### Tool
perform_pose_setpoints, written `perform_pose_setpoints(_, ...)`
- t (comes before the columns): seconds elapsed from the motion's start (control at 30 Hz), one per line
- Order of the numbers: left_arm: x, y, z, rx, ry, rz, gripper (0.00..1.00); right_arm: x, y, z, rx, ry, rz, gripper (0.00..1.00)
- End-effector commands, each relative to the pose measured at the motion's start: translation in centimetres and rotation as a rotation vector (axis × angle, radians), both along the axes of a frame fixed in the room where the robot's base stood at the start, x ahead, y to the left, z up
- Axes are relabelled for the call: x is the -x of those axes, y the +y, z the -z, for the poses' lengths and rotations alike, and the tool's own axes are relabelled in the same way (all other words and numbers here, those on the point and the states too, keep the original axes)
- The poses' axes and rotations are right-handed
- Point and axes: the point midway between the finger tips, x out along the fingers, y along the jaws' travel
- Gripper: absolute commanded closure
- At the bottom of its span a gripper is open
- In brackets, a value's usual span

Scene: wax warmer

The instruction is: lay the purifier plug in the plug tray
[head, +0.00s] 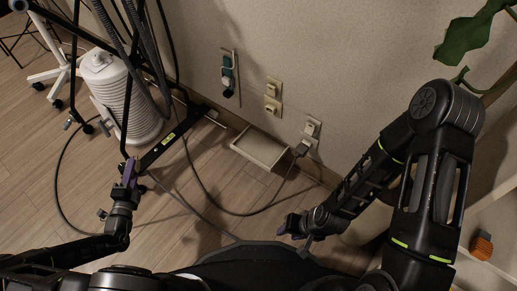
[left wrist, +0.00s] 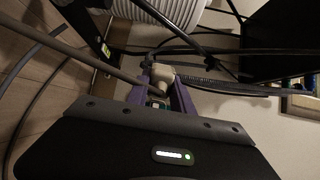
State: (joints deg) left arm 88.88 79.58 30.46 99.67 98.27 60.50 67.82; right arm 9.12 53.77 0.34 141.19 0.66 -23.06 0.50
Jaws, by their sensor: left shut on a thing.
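My left gripper (head: 129,172) has purple fingers and is low at the left, in front of the black stand's base. In the left wrist view the fingers (left wrist: 162,92) are shut on a small pale plug (left wrist: 162,74), which looks like the purifier plug; in the head view the fingers hide most of it. The plug tray (head: 236,148), a shallow beige tray, lies on the floor against the wall, right of my left gripper and apart from it. Its inside looks empty. My right gripper (head: 284,230) is low near the middle; its finger gap is unclear.
A white ribbed purifier (head: 108,92) stands at the left beside a black stand (head: 185,130) with hanging hoses. Wall sockets (head: 272,97) are above the tray. A dark plug (head: 301,150) is by the lower-right socket (head: 312,128). Cables (head: 250,213) cross the floor.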

Motion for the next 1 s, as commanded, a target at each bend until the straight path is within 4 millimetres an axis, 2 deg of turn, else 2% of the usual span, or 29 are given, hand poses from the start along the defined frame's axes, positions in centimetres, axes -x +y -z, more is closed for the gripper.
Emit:
perform_pose_setpoints(0.5, 0.0, 0.0, -0.1, 0.000, 0.000, 0.000, 1.00, 0.0, 0.0, 0.0, 0.000, 0.000, 0.000, 0.64)
perform_pose_setpoints(0.67, -0.9, 0.1, -1.5, -0.003, -0.002, 0.007, 1.00, 0.0, 0.0, 0.0, 0.000, 0.001, 0.000, 0.64)
perform_pose_setpoints(0.77, -2.2, 0.3, -3.7, -0.005, -0.003, 0.017, 1.00, 0.1, 0.0, -0.1, 0.000, 0.002, -0.001, 0.64)
perform_pose_setpoints(0.87, -4.2, 0.0, -7.3, -0.007, -0.005, 0.035, 1.00, 0.1, 0.0, -0.1, -0.001, 0.004, -0.001, 0.64)
perform_pose_setpoints(0.97, -6.6, -1.0, -12.0, -0.009, -0.006, 0.063, 1.00, 0.2, 0.0, -0.1, -0.001, 0.006, -0.003, 0.64)
perform_pose_setpoints(1.0, -7.5, -1.8, -14.1, -0.010, -0.006, 0.079, 1.00, 0.3, 0.0, -0.1, -0.001, 0.008, -0.004, 0.64)
